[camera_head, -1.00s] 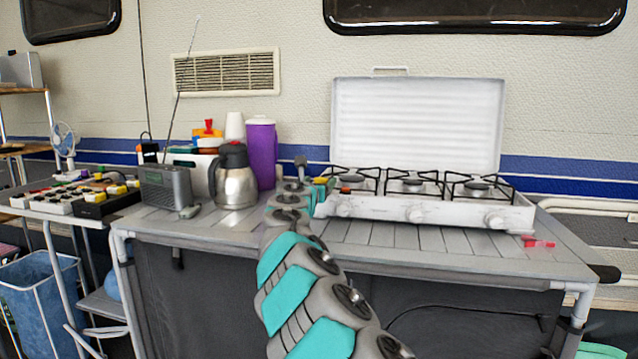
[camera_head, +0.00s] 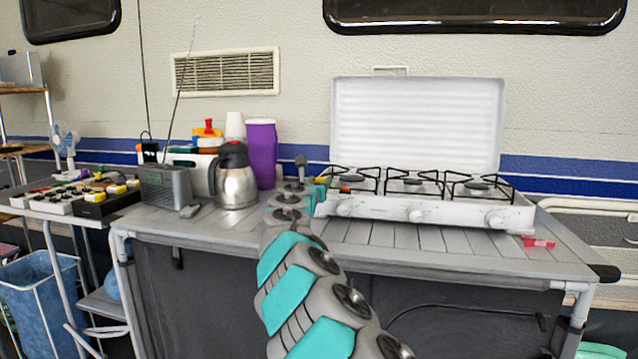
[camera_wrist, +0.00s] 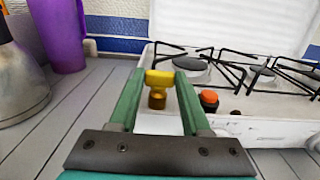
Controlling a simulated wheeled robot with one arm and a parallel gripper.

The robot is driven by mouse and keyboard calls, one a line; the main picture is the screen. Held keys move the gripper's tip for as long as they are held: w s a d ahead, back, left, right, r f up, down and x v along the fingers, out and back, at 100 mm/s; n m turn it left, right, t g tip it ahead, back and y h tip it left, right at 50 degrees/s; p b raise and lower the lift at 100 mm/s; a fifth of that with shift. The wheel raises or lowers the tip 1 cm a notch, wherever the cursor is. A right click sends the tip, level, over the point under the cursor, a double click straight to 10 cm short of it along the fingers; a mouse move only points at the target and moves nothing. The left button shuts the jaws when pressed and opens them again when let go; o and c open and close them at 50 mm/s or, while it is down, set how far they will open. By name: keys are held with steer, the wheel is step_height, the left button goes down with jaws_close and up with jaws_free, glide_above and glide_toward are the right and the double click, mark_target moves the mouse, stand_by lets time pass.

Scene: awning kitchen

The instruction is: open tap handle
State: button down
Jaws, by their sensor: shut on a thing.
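The tap handle (camera_wrist: 159,78) is yellow with a brass-coloured body below it. In the wrist view it stands upright between the fingertips of my gripper (camera_wrist: 160,85), at the left end of the stove. My gripper's two green fingers are shut on the handle from either side. In the head view my arm reaches over the table to the stove's left end, and my gripper (camera_head: 318,190) is small there. The tap is mostly hidden by my arm in that view.
The white three-burner stove (camera_head: 420,207) with its raised lid (camera_head: 418,122) stands on the slatted table (camera_head: 400,236). An orange-red knob (camera_wrist: 208,97) sits right of my fingers. A steel kettle (camera_head: 236,185) and purple container (camera_head: 262,153) stand left of my arm.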

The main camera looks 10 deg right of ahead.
steer(key=shift+d+n+y, duration=0.15)
steer(key=shift+n+y, duration=0.15)
steer(key=shift+y, duration=0.1)
steer(key=shift+s+d+n+t+y, duration=0.15)
steer(key=shift+n+t+y, duration=0.25)
steer(key=shift+y, duration=0.2)
steer(key=n+y+b, duration=0.1)
steer(key=y, duration=0.1)
steer(key=n+y+b, duration=0.1)
steer(key=n+y, duration=0.1)
steer(key=d+n+y, duration=0.1)
steer(key=y, duration=0.1)
steer(key=shift+f+t+y+b, duration=0.15)
steer(key=shift+t+y+b, duration=0.15)
steer(key=shift+y+b, duration=0.1)
steer(key=n+y, duration=0.2)
steer(key=y, duration=0.1)
steer(key=shift+d+n+g+y, duration=0.15)
steer(key=shift+n+g+y, duration=0.15)
steer(key=shift+g+y, duration=0.1)
steer(key=shift+r+n+g+y, duration=0.25)
steer(key=shift+n+g+y, duration=0.05)
steer(key=shift+n+y, duration=0.35)
steer(key=shift+w+d+n+g+y+p, duration=0.1)
steer(key=shift+w+n+g+y+p, duration=0.1)
steer(key=shift+n+g+y+p, duration=0.4)
steer(key=shift+y, duration=0.45)
